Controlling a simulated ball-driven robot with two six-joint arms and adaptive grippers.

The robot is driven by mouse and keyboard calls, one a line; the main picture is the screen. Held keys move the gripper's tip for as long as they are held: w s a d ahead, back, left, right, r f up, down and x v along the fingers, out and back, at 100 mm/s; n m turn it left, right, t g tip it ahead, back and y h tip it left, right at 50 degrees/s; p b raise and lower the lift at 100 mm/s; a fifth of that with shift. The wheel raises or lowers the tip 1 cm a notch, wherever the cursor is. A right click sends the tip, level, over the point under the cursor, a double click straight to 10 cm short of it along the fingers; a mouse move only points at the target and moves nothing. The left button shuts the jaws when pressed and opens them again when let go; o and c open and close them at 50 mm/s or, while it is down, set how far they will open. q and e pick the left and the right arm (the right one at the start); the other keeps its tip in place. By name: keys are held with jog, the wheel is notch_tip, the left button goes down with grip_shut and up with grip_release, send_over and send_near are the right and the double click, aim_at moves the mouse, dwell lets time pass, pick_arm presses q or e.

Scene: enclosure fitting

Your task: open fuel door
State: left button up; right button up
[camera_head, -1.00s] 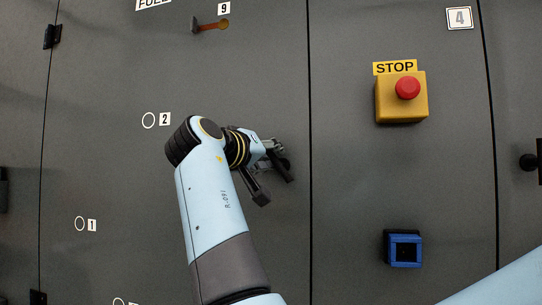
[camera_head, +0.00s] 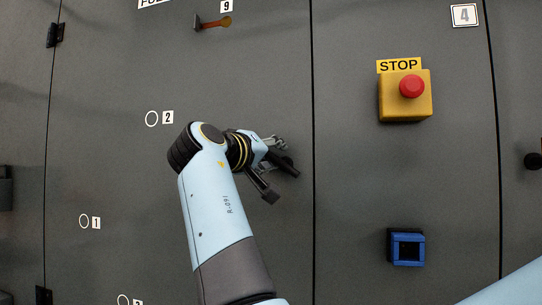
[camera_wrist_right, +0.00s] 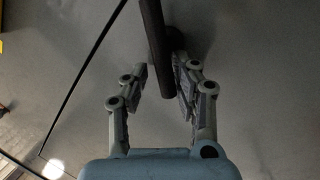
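The fuel door (camera_head: 105,170) is a tall grey panel with a partly cut-off label at its top edge. A dark bar handle (camera_head: 285,165) sits near its right seam, partly covered by my right gripper. My right gripper (camera_head: 277,171) is at this handle, with its arm rising from below. In the right wrist view, the handle (camera_wrist_right: 154,40) runs down between the two open fingers (camera_wrist_right: 161,70). It lies close to the right finger, and a gap shows to the left finger; contact cannot be told. The door looks closed. My left gripper is not in view.
Black hinges (camera_head: 55,35) line the door's left edge. A peg-like orange-brown part (camera_head: 213,22) labelled 9 sits above. Right of the seam are a yellow box with a red stop button (camera_head: 411,86) and a blue square fixture (camera_head: 405,247). Panel space around the gripper is mostly clear.

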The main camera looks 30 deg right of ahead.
aim_at(281, 111)
jog(key=shift+o, duration=0.9)
jog(key=shift+f, duration=0.1)
jog(key=shift+w, duration=0.1)
notch_tip(281, 111, up, 10)
